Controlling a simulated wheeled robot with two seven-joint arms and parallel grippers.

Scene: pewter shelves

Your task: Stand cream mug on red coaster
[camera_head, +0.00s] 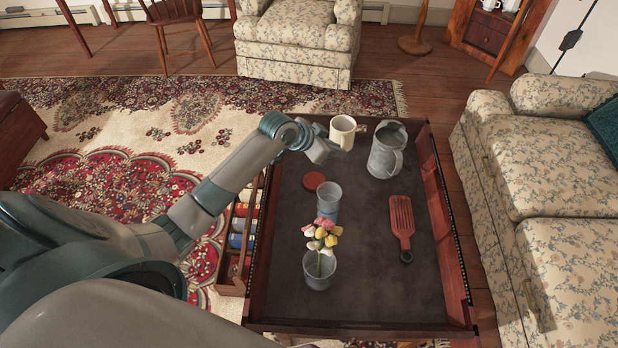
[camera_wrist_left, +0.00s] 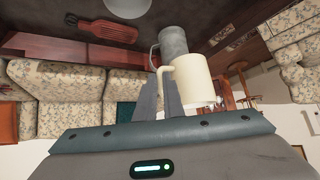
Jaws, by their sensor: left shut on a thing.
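The cream mug (camera_head: 342,131) is near the far end of the dark tabletop, left of the grey pitcher. My left gripper (camera_head: 332,146) is shut on it. In the left wrist view the mug (camera_wrist_left: 195,82) lies beyond my left fingertips (camera_wrist_left: 166,92), with its handle at the fingers. Whether the mug touches the tabletop is hard to tell. The round red coaster (camera_head: 314,181) lies bare on the tabletop, nearer to me and a little left of the mug. My right gripper is not in view.
The grey pitcher (camera_head: 386,155) stands right of the mug. A grey cup (camera_head: 328,198) stands just nearer than the coaster, and a flower pot (camera_head: 319,270) nearer still. A red slotted utensil (camera_head: 402,222) lies at right. A raised rim (camera_head: 440,215) edges the tabletop.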

